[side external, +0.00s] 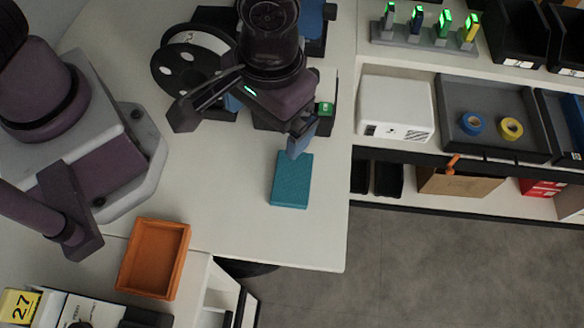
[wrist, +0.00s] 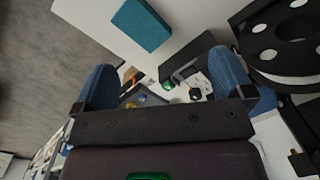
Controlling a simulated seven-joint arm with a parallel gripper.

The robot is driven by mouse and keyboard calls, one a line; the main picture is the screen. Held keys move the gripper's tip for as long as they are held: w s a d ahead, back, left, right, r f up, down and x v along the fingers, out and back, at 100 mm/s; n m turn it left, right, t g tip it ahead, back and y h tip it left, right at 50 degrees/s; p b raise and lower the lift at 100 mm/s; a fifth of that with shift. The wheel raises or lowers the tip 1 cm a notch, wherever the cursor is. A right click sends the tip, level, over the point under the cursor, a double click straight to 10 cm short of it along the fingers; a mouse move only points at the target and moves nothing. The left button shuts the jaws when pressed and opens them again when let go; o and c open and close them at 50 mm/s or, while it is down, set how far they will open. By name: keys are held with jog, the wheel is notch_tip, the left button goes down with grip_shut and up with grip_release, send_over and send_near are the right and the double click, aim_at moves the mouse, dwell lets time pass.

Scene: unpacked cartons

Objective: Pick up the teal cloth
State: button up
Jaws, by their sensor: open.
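The teal cloth (side external: 291,181) looks like a flat, folded rectangular block. It lies on the white table near its right edge. It also shows in the wrist view (wrist: 142,24), at the top, beyond the fingers. My gripper (side external: 240,130) is open with nothing between its fingers. In the side view it is behind and to the left of the cloth, with its right blue finger near the cloth's far edge. The height gap and any contact are hard to judge. In the wrist view my gripper (wrist: 165,74) shows two blue fingers spread wide, with the cloth not between them.
A black spool (side external: 190,65) stands behind my gripper. An orange tray (side external: 154,258) sits at the front left. A white box (side external: 396,108) and a grey tray with tape rolls (side external: 490,90) are on the right shelf. The table left of the cloth is clear.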

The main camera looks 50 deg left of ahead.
jog(key=w+d+f+n, duration=0.2)
jog(key=d+n, duration=0.1)
jog(key=n, duration=0.4)
send_over(292, 176)
jog(key=shift+t+h, duration=0.3)
jog(key=shift+t, duration=0.1)
jog(key=f, duration=0.7)
jog(key=shift+s+d+f, duration=0.1)
jog(key=shift+d+f, duration=0.1)
jog(key=shift+d, duration=0.05)
jog(key=shift+a+f, duration=0.15)
jog(key=shift+f, duration=1.2)
jog(key=shift+a+f, duration=0.1)
jog(key=shift+f, duration=1.2)
jog(key=c, duration=1.1)
jog(key=shift+r, duration=0.1)
notch_tip(292, 176, up, 10)
jog(key=shift+f, duration=0.1)
